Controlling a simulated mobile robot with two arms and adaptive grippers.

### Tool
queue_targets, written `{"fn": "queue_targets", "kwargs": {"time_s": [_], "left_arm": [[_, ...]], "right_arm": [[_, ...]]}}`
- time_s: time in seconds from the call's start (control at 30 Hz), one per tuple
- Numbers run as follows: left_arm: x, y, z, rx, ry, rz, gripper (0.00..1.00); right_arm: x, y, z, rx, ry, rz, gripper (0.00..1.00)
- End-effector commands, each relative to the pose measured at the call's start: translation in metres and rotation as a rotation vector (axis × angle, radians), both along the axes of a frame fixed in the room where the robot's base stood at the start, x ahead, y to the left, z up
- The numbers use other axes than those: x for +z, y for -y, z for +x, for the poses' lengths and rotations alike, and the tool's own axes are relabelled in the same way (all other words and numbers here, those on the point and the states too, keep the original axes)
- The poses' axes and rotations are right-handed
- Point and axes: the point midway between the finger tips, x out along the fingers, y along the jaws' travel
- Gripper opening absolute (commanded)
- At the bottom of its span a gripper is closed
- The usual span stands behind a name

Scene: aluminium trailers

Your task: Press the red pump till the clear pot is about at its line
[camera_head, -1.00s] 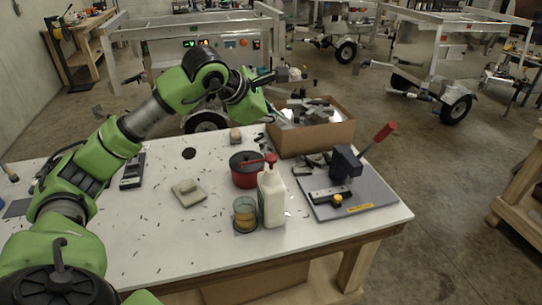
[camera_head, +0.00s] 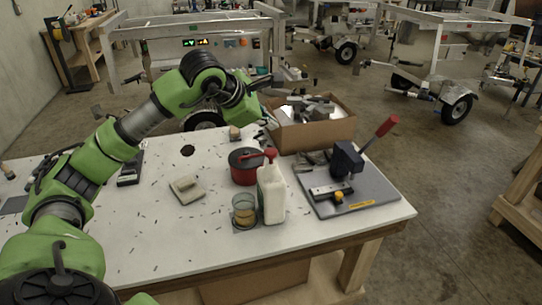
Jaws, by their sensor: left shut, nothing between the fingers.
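The red pump (camera_head: 270,153) tops a white bottle (camera_head: 271,192) that stands upright near the front of the white table. The clear pot (camera_head: 244,207) stands just left of the bottle on a small dark square. Amber liquid shows in its lower part; its line is too small to make out. My left gripper (camera_head: 269,121) is above and behind the pump, near the cardboard box's left side. My right gripper is not in view.
A red pot (camera_head: 243,176) with a dark lid stands close behind the bottle. A press with a red lever (camera_head: 387,126) stands to the right. A cardboard box (camera_head: 318,134) of metal parts is behind. A grey block (camera_head: 186,189) lies left; small bits litter the table.

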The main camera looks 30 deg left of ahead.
Motion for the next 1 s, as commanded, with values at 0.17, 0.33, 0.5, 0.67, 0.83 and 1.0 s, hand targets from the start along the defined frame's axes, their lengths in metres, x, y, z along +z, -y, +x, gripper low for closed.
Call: {"fn": "queue_targets", "kwargs": {"time_s": [0.17,0.33,0.5,0.67,0.83,1.0], "left_arm": [[-0.033,0.000,0.000,0.000,0.000,0.000,0.00],[-0.048,0.000,0.000,0.001,0.001,0.000,0.00],[-0.050,0.000,0.000,0.001,0.001,0.000,0.00],[-0.049,0.000,0.000,-0.001,0.001,-0.001,0.00],[-0.049,0.000,0.000,-0.001,0.001,-0.001,0.00],[-0.049,0.000,0.000,-0.001,0.001,-0.001,0.00]], "right_arm": [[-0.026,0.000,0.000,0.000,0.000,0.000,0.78],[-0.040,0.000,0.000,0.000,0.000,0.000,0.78],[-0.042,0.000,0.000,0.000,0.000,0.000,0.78],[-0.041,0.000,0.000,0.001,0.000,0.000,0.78],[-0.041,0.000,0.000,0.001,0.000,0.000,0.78],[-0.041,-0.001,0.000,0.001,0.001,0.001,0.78]]}}
